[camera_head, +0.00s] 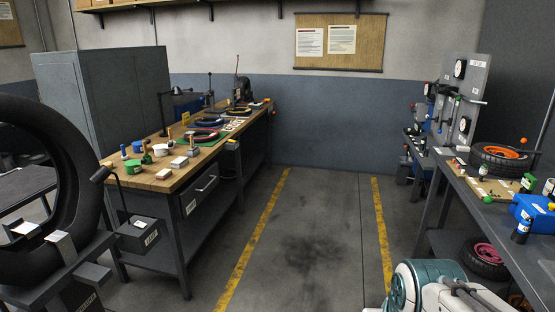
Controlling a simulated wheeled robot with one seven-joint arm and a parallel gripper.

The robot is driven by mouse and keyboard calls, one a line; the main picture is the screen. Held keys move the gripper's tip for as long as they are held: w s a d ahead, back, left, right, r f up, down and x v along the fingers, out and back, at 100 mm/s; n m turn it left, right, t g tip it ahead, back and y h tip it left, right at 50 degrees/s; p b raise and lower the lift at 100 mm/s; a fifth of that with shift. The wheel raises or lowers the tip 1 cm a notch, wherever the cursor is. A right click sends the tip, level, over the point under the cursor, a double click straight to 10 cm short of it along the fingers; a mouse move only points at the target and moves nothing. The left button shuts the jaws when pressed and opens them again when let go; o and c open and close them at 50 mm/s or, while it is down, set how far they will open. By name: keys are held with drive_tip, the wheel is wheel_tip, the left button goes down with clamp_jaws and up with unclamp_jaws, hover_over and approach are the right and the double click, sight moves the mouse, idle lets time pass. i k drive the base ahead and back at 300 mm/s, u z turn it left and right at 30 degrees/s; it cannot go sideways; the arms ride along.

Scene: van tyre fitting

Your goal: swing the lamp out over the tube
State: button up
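A dark desk lamp (162,112) stands near the back edge of the wooden workbench on the left. Its thin arm rises from the bench and its head points to the right, at the back edge. Several ring-shaped tubes lie on coloured mats along the bench; the nearest dark ring (203,135) is on a green mat, to the right of the lamp. The lamp head is behind and left of this ring, not above it. I cannot tell which ring is the task's tube. Part of my white and teal arm shows at the bottom right; my gripper is not in view.
The workbench (172,184) has small pots, bottles and blocks at its near end. A large tyre (68,190) on a stand fills the left foreground. Clear floor (310,215) lies between yellow lines. A second bench on the right holds a tyre (499,160) and a blue box.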

sight(176, 91)
drive_tip(key=u, duration=0.15)
drive_tip(key=i, duration=1.6)
drive_tip(key=u, duration=0.7)
drive_tip(key=i, duration=2.3)
drive_tip(key=z, duration=0.15)
drive_tip(key=k, duration=1.25)
drive_tip(key=z, duration=1.2)
drive_tip(key=i, duration=2.55)
drive_tip(key=u, duration=1.5)
drive_tip(key=i, duration=0.65)
drive_tip(key=u, duration=0.7)
